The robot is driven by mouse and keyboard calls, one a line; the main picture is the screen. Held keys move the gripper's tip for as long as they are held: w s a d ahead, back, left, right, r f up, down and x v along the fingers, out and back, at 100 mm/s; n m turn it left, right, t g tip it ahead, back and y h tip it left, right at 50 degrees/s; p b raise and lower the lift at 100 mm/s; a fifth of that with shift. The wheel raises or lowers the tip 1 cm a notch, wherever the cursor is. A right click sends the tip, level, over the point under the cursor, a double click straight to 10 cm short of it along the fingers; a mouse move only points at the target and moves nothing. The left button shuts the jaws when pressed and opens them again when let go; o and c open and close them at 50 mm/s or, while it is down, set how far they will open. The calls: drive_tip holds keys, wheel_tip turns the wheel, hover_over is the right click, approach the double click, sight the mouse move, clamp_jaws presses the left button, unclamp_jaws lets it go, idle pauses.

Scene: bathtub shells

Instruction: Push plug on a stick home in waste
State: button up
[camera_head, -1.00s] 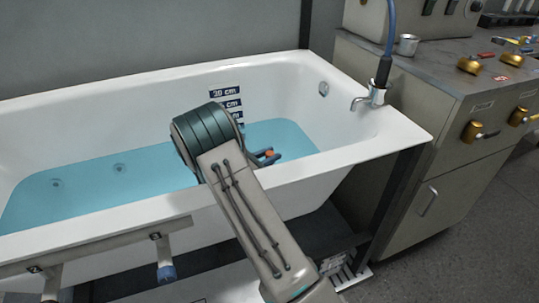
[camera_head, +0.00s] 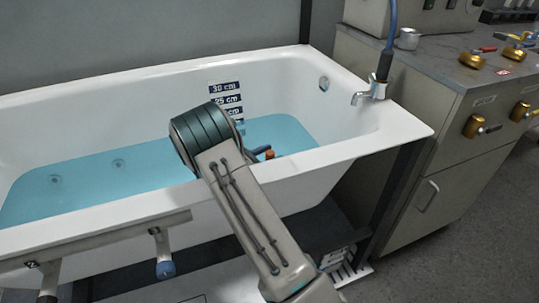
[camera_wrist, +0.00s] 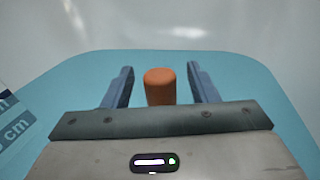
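An orange cylinder (camera_wrist: 160,87), which looks like the top of the plug on a stick, stands between my gripper's fingers in the wrist view. My gripper (camera_wrist: 162,84) is open, with a clear gap between each blue-grey finger and the orange piece. In the head view the orange top (camera_head: 270,154) shows just beyond my arm, over the blue water in the bathtub (camera_head: 385,122). One finger of my gripper (camera_head: 259,150) shows beside it. The plug's lower end and the waste are hidden, so I cannot tell how the plug sits.
A depth scale (camera_head: 226,99) is on the tub's back wall, left of my gripper. A tap (camera_head: 365,97) with a blue hose stands at the right end. A grey bench with brass valves (camera_head: 473,60) is further right. The tub rim lies under my arm.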

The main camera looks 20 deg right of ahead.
drive_tip(key=p+v, duration=0.2)
drive_tip(key=v, duration=0.5)
drive_tip(key=shift+a, duration=0.25)
drive_tip(key=shift+r, duration=0.1)
